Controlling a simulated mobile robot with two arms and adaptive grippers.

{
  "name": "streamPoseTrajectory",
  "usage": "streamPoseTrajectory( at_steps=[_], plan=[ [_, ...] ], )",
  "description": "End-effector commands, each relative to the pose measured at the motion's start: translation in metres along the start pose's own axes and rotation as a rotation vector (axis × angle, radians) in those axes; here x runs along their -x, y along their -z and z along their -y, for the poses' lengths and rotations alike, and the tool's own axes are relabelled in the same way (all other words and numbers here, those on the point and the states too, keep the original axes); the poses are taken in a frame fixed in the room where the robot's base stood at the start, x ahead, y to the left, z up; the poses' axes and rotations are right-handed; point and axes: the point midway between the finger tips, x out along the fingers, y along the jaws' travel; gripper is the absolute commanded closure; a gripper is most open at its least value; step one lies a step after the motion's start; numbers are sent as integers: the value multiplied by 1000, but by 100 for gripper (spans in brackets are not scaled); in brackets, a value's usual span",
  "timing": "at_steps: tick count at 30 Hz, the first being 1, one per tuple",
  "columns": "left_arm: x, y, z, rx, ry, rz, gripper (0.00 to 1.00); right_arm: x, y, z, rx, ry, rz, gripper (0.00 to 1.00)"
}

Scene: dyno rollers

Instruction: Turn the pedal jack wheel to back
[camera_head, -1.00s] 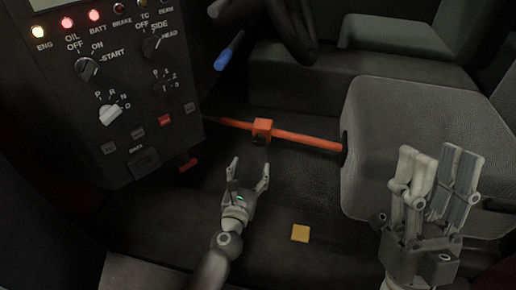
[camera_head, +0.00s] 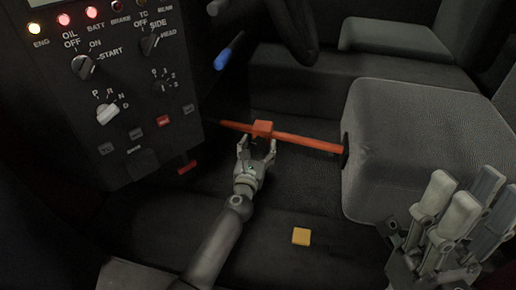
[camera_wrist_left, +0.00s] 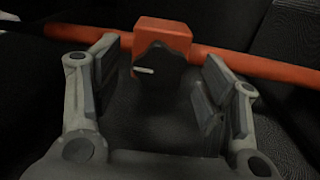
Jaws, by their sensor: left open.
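The pedal jack is an orange bar (camera_head: 310,143) with an orange block (camera_head: 262,128) near its middle. The block also shows in the wrist view (camera_wrist_left: 163,31). Its dark wheel (camera_wrist_left: 158,68), with a short white mark, is on the side of the block facing me. My left gripper (camera_head: 257,149) is open, just in front of the block. In the wrist view its fingers (camera_wrist_left: 160,82) stand on either side of the wheel, with gaps visible. The wheel is mostly hidden in the head view. My right gripper (camera_head: 450,215) is at the lower right, away from the jack.
A dark control panel (camera_head: 110,90) with knobs and lights stands at the left. A grey padded seat (camera_head: 430,145) is at the right end of the bar. A blue-tipped lever (camera_head: 222,59) is above the bar. A yellow block (camera_head: 301,236) lies in front.

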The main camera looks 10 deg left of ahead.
Motion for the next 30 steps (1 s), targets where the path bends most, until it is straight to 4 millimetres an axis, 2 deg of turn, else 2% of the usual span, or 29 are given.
streamPoseTrajectory(
  at_steps=[8,18,30],
  plan=[
    [-1,0,0,0,0,0,34,0,0,0,0,0,-2,60],
    [0,0,0,0,0,0,78,0,0,0,-1,0,-2,60],
    [0,0,0,-74,-1,-1,79,-4,1,0,-1,0,-1,60]
  ],
)
